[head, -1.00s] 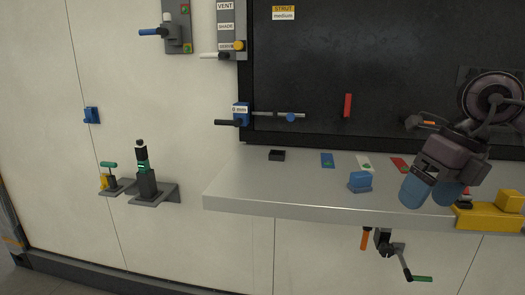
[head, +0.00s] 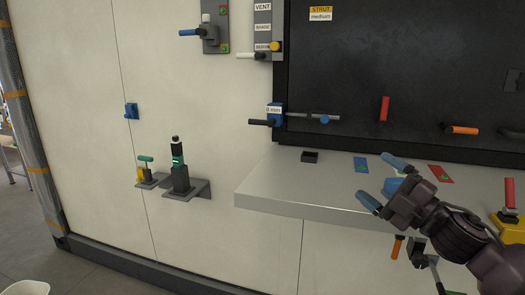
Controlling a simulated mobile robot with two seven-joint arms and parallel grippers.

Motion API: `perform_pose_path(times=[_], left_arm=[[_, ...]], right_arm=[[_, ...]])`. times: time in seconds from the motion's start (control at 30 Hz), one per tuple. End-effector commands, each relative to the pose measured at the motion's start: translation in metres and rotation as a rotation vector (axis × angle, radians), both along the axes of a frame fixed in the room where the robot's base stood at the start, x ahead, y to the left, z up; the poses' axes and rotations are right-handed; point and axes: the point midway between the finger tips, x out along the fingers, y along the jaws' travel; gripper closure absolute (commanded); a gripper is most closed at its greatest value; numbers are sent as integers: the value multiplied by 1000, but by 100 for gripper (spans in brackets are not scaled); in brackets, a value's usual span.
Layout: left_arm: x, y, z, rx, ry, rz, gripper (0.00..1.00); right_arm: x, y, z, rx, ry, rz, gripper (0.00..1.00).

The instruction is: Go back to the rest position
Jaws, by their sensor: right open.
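My right gripper (head: 383,181) comes in from the lower right in the head view. Its two blue fingers are spread apart, and nothing is seen held between them. It is over the right part of the grey shelf (head: 285,192). A blue block (head: 393,186) shows partly between and behind the fingers. My left gripper is not in view.
On the shelf are a small black box (head: 310,156), a blue card (head: 361,164) and a red card (head: 440,174). A yellow base (head: 508,228) stands at the right. Wall brackets (head: 188,190) jut out at left.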

Motion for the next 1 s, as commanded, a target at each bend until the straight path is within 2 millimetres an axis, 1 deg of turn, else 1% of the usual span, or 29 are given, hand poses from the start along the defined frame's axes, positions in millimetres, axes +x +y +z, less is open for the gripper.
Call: perform_pose_path(times=[0.03, 0.07, 0.1, 0.17, 0.2, 0.27, 0.3, 0.37, 0.4, 0.47, 0.5, 0.57, 0.6, 0.67, 0.7, 0.77, 0.8, 0.9, 1.0], left_arm=[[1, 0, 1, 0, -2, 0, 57], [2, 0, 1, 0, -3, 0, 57], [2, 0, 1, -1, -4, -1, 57], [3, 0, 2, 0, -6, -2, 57], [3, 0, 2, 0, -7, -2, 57], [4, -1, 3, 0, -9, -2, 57], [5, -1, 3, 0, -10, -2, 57], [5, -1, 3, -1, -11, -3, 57], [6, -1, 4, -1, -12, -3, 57], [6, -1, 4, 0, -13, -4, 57], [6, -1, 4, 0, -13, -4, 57], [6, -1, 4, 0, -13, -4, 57], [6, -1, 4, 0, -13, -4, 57], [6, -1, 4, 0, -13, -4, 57], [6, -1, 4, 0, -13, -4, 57], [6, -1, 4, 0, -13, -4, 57], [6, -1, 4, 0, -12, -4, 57], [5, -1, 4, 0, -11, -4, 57], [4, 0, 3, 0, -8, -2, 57]], right_arm=[[3, -8, -29, 78, 86, -55, 12], [4, -13, -45, 117, 133, -85, 12], [4, -19, -66, 168, 198, -128, 12], [2, -27, -99, 240, 293, -186, 12], [-1, -32, -121, 286, 358, -223, 12], [-8, -39, -155, 353, 452, -275, 12], [-15, -42, -178, 396, 515, -308, 12], [-28, -46, -211, 460, 606, -353, 12], [-38, -48, -232, 502, 663, -382, 12], [-54, -50, -263, 567, 745, -421, 12], [-66, -51, -282, 610, 797, -445, 12], [-86, -51, -309, 671, 864, -479, 12], [-100, -51, -325, 712, 904, -500, 12], [-121, -50, -349, 767, 956, -532, 12], [-136, -49, -363, 802, 988, -556, 12], [-159, -49, -383, 846, 1031, -596, 12], [-174, -48, -395, 873, 1057, -621, 12], [-208, -46, -418, 923, 1113, -675, 12], [-233, -44, -434, 951, 1153, -715, 12]])
